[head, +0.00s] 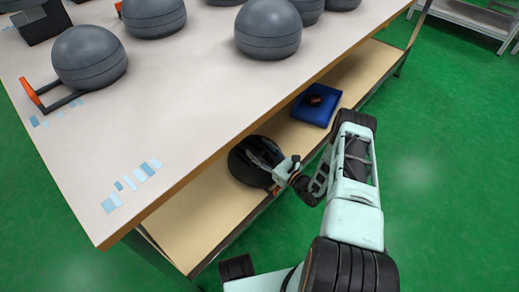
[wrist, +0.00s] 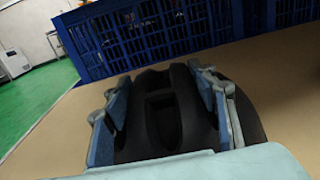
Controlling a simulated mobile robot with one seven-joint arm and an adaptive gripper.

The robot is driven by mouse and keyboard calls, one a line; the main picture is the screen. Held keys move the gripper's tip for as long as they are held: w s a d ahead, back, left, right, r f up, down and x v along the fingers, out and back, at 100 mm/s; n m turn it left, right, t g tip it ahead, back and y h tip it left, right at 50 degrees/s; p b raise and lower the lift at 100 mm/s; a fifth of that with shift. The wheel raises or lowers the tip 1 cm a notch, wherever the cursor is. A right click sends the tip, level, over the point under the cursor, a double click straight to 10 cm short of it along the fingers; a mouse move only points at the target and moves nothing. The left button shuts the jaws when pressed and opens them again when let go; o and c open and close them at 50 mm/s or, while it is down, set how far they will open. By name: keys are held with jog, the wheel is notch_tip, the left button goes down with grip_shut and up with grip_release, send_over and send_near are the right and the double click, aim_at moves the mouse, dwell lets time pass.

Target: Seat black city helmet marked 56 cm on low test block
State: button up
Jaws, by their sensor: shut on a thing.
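A black helmet (head: 245,170) is at the wooden lower shelf (head: 184,232) of the bench, near its front edge. My gripper (head: 277,172) is shut on the helmet. In the wrist view the black helmet (wrist: 162,110) sits between the two blue-grey fingers of my gripper (wrist: 162,105), with ridges and a recess on its top. I cannot tell whether the helmet touches the shelf. No 56 cm mark is readable. Several grey dome-shaped blocks, such as one at the front (head: 268,30), stand on the bench top. Which is the low test block I cannot tell.
The bench top (head: 190,110) overhangs the shelf. An orange-ended black bracket (head: 45,97) is by the left dome. A blue slatted crate (wrist: 150,35) stands behind the helmet.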

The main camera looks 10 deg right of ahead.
jog(key=shift+f, duration=0.25)
jog(key=o, duration=1.9)
jog(key=shift+o, duration=0.2)
jog(key=c, duration=0.4)
jog(key=shift+o, duration=0.2)
jog(key=shift+r, duration=0.1)
jog(key=shift+r+p, duration=0.7)
jog(key=shift+r, duration=0.2)
jog(key=shift+r, duration=0.2)
